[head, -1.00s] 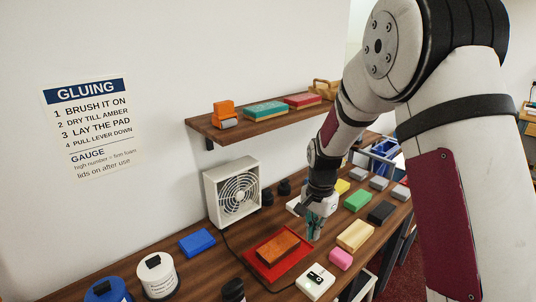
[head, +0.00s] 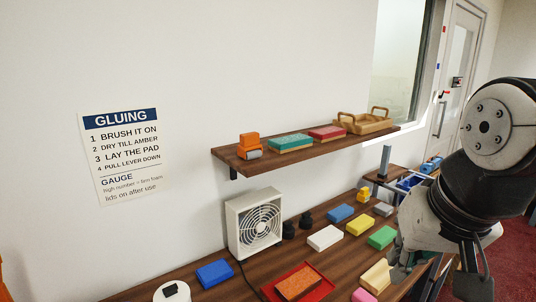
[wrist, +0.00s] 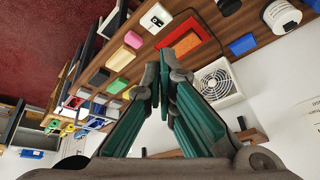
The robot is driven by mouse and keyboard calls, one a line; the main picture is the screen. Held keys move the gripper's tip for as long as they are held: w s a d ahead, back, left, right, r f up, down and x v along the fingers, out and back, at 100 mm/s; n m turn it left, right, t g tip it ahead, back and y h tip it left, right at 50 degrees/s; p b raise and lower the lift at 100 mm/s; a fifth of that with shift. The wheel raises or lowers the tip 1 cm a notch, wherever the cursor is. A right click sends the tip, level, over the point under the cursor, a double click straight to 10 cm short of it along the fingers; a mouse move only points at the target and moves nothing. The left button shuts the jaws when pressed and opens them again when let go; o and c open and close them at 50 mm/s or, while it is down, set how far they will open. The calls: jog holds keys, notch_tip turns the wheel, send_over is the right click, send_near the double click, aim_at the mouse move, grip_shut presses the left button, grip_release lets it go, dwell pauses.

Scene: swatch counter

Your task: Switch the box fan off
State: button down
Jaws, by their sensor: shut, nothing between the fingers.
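The white box fan (head: 254,222) stands on the wooden counter against the wall, its round grille facing out. It also shows in the wrist view (wrist: 217,83). A dark cord runs from the fan along the counter. A small white switch box (wrist: 155,18) with a black rocker lies by the counter's front edge in the wrist view, beyond the red tray; the rocker's position is too small to read. It is outside the head view. My gripper (wrist: 158,76) is shut and empty, its teal fingers together, apart from both fan and switch box.
A red tray (head: 270,291) with an orange block lies in front of the fan. Several coloured blocks and two dark knobs cover the counter. A wall shelf (head: 245,165) holding blocks and a wooden tray hangs above. A white tub (head: 172,292) stands at front left.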

jog(key=s+n+t, duration=0.1)
jog(key=s+n, duration=0.1)
jog(key=s, duration=0.3)
jog(key=w+f+m+g+b, duration=0.2)
jog(key=w+f+m+g, duration=0.35)
jog(key=w, duration=0.95)
jog(key=w+f+m+g+h+b, duration=0.1)
jog(key=w+f+m, duration=0.2)
jog(key=w+f, duration=0.45)
jog(key=w+f+m+b, duration=0.15)
jog(key=w+f, duration=0.25)
jog(key=f, duration=0.7)
jog(key=shift+m, duration=0.5)
jog(key=f+p, duration=0.1)
jog(key=f, duration=0.3)
jog(key=s+f+p, duration=0.1)
jog(key=f, duration=0.9)
jog(key=shift+s+d+f+p, duration=0.2)
jog(key=shift+s+d+p, duration=0.1)
jog(key=shift+s+p, duration=0.1)
